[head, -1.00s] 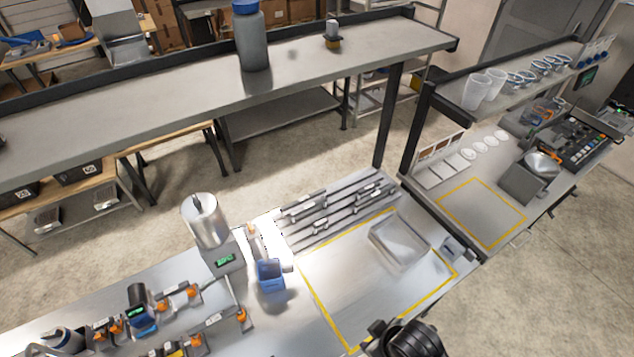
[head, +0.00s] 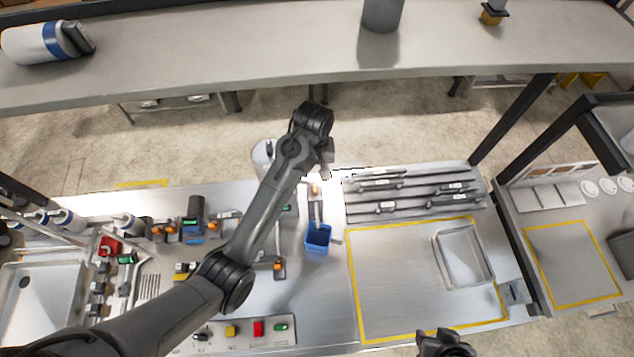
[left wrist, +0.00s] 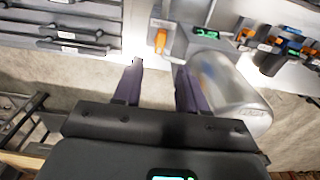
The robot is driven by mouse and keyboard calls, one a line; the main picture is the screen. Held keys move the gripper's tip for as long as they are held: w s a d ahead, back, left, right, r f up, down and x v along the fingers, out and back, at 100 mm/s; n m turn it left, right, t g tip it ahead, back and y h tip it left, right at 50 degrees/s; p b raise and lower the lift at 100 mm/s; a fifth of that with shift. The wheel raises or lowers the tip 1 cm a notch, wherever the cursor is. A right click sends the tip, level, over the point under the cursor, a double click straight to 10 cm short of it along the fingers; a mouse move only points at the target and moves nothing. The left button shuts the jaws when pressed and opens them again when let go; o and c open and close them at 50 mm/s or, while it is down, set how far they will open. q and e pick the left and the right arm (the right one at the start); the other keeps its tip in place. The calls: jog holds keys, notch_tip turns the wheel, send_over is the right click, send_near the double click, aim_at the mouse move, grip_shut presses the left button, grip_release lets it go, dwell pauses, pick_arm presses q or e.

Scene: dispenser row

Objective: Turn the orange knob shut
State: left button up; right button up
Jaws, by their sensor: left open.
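An orange knob (head: 315,190) sits on the grey fitting beside the dispenser with the silver tank (head: 262,153). In the left wrist view the orange knob (left wrist: 160,40) shows beyond the fingertips, between their lines. My left gripper (head: 326,160) is just behind the knob, with my arm crossing in front of the tank. In the left wrist view its two purple fingers (left wrist: 158,65) are apart, with nothing between them. The silver tank (left wrist: 225,85) is close beside the right finger there. Whether the fingers touch the tank I cannot tell.
A blue cup (head: 318,238) stands below the knob. More orange knobs (head: 278,264) are on other fittings to the left. A slotted rack (head: 415,195) stands to the right. A clear tray (head: 464,257) lies inside the yellow-outlined area, which is otherwise bare.

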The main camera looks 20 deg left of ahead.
aim_at(315, 187)
pick_arm(q)
notch_tip(315, 187, down, 8)
jog(key=shift+r+p, duration=0.1)
jog(key=shift+p, duration=0.75)
jog(key=shift+f, duration=0.95)
jog(key=shift+c, duration=0.3)
grip_shut()
